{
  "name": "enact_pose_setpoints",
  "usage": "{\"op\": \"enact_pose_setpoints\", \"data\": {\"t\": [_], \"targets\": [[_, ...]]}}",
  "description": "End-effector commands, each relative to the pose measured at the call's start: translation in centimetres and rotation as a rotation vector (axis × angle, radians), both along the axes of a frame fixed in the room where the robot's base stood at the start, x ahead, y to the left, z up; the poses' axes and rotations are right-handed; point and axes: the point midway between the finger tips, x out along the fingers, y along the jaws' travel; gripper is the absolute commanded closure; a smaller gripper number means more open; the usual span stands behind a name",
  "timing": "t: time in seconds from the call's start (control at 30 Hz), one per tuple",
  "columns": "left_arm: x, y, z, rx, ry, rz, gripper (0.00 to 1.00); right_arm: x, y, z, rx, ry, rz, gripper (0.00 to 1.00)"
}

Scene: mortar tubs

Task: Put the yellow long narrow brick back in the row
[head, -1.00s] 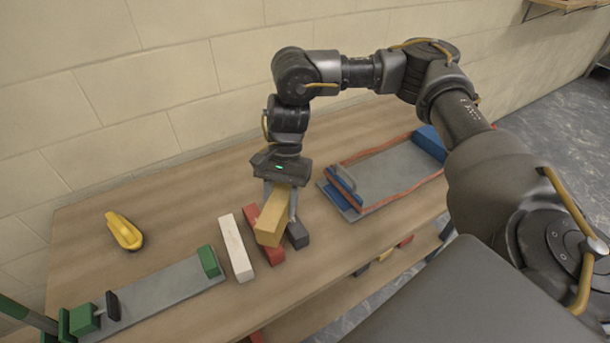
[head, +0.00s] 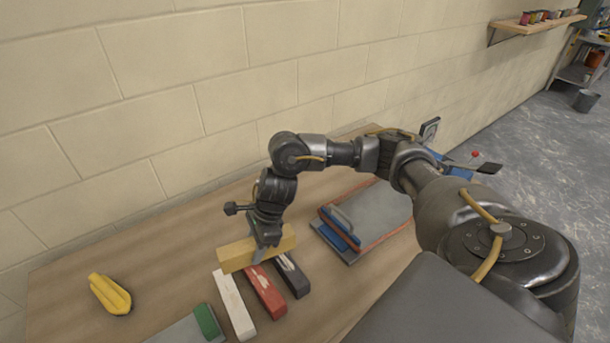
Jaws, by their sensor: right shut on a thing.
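My right gripper (head: 262,250) is shut on the yellow long narrow brick (head: 237,254). The yellow brick is held level above the far ends of the row, crosswise to the other bricks. The row on the bench holds a white brick (head: 235,306), a red brick (head: 265,291) and a dark grey brick (head: 293,276), side by side with small spaces between them. The red and dark bricks have pale marks on top. The gripper and brick hide part of the row's far ends. My left gripper is not in view.
A yellow curved-handled tool (head: 109,294) lies at the left of the wooden bench (head: 165,285). A grey board with a green end block (head: 207,322) is left of the row. A grey tray with red edges (head: 378,210) and a blue-handled float (head: 340,229) lie at the right. A block wall (head: 150,120) stands behind.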

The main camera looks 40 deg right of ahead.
Motion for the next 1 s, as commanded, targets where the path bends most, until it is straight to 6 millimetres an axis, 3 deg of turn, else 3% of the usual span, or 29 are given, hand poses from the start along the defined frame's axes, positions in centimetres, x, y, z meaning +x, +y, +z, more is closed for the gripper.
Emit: {"op": "enact_pose_setpoints", "data": {"t": [0.03, 0.3, 0.5, 0.7, 1.0], "targets": [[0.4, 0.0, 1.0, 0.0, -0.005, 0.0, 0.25, -0.2, -1.0, -0.5, 0.001, 0.007, -0.135, 1.0], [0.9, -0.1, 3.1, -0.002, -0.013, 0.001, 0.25, -0.6, -8.2, -4.3, -0.006, 0.005, -0.845, 1.0], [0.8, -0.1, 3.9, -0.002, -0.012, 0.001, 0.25, -1.8, -12.9, -5.5, -0.007, 0.001, -1.183, 1.0], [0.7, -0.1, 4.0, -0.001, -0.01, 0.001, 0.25, -2.4, -14.8, -5.9, -0.003, -0.001, -1.309, 1.0], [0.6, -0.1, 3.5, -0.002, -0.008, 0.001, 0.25, -2.4, -14.9, -6.5, -0.003, -0.001, -1.317, 1.0]]}}
